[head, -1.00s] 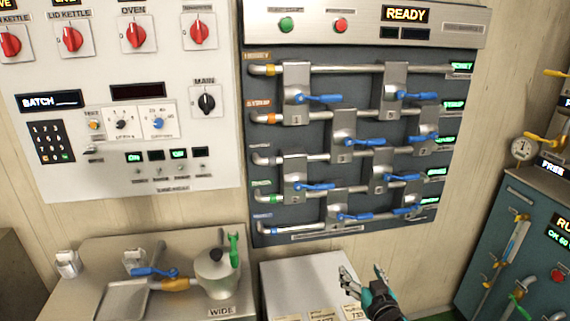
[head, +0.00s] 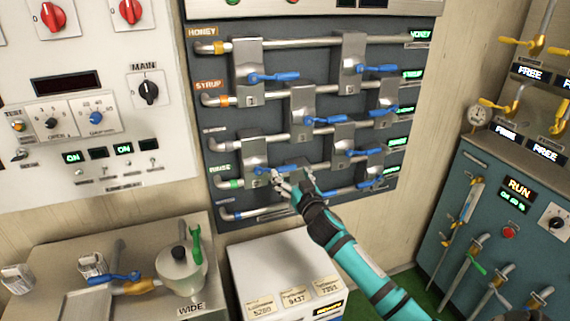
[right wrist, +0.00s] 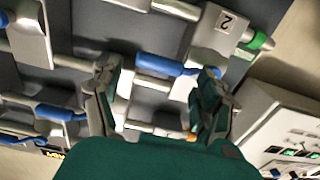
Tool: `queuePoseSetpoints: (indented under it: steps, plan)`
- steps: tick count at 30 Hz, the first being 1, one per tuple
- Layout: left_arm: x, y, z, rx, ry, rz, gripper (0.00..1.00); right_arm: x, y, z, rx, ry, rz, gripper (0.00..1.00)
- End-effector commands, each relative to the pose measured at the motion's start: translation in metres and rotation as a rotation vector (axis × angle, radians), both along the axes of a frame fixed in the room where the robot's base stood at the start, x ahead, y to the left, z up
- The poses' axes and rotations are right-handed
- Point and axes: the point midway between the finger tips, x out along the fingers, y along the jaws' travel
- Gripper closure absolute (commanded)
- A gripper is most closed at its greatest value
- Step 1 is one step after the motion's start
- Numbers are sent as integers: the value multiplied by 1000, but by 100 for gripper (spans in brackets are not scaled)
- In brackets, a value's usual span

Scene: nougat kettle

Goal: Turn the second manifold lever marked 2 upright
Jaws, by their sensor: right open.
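The block marked 2 (right wrist: 226,22) shows in the right wrist view, beside a green ring on its pipe. In the head view this block (head: 254,152) is at the lower left of the manifold. In the head view the lever (head: 261,171) is mostly hidden by my right gripper (head: 290,178). In the right wrist view my right gripper (right wrist: 158,72) is open, with the lever between its fingertips. I cannot tell whether they touch it. My left gripper is not in view.
Other blue levers, such as the one on block 1 (head: 272,77), sit close around on the dark manifold panel (head: 217,128). A white box (head: 275,262) stands below it. A kettle (head: 182,272) stands on the left counter, and a teal cabinet (head: 475,190) is at right.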

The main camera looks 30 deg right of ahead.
Motion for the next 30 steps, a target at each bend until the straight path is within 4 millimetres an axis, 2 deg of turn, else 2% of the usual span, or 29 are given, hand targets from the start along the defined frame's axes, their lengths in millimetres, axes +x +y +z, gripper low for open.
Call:
queuePoseSetpoints:
  steps: [3, 9, 15, 22, 23, 30]
  plan:
    - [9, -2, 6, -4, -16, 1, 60, 22, -6, 2, -1, -1, -1, 25]
    - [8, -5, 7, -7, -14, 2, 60, 44, -11, 1, -1, -1, -2, 25]
    - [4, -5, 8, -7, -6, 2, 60, 53, -13, 0, 0, 0, 0, 25]
    - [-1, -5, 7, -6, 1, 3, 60, 53, -13, -1, -1, 0, 0, 25]
    - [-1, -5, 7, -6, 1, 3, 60, 53, -13, -1, -1, 0, 0, 26]
    - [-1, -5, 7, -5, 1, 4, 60, 53, -13, 0, -1, 0, 0, 58]
